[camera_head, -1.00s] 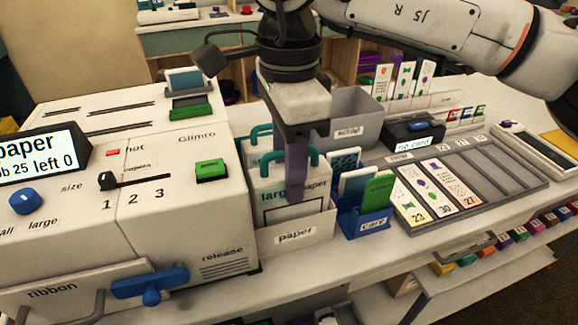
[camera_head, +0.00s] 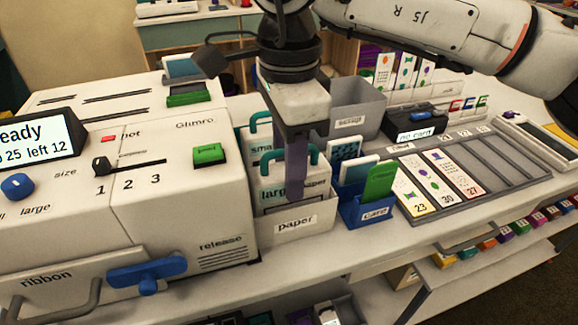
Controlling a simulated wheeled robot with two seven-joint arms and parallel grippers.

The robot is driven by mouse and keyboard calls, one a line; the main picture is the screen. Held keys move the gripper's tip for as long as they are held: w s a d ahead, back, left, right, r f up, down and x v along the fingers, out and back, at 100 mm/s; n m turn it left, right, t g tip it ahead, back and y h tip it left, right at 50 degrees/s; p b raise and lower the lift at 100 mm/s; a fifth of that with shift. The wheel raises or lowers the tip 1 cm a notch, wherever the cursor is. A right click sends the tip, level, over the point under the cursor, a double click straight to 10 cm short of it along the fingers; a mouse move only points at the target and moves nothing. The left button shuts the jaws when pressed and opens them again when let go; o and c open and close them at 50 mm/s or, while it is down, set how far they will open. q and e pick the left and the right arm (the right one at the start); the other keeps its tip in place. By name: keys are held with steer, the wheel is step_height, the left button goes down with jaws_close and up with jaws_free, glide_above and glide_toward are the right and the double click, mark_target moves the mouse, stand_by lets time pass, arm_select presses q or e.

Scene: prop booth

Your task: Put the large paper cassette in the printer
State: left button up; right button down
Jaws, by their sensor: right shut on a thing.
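The large paper cassette (camera_head: 270,194) is white with a teal handle and stands upright in the paper bin (camera_head: 308,226), beside the printer. My right gripper (camera_head: 295,190) comes down from above in front of it and is shut on its handle; the fingers hide part of the label. A small cassette (camera_head: 257,144) with a teal handle stands behind it. The white printer (camera_head: 180,215) fills the left side, with a screen (camera_head: 35,142) reading "ready" and "left 12", a blue size knob (camera_head: 18,186) and a green button (camera_head: 209,154). My left gripper is out of view.
A blue card holder (camera_head: 372,213) with a green card stands right of the paper bin. Further right is a grey ticket rack (camera_head: 490,165). A grey scrap bin (camera_head: 357,108) stands behind, near a dark card box (camera_head: 420,130). A strip of counter in front is clear.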

steer(key=c, duration=1.2)
jaws_free()
step_height(320, 180, up, 10)
steer(key=shift+r+p, duration=0.2)
steer(key=shift+p, duration=0.25)
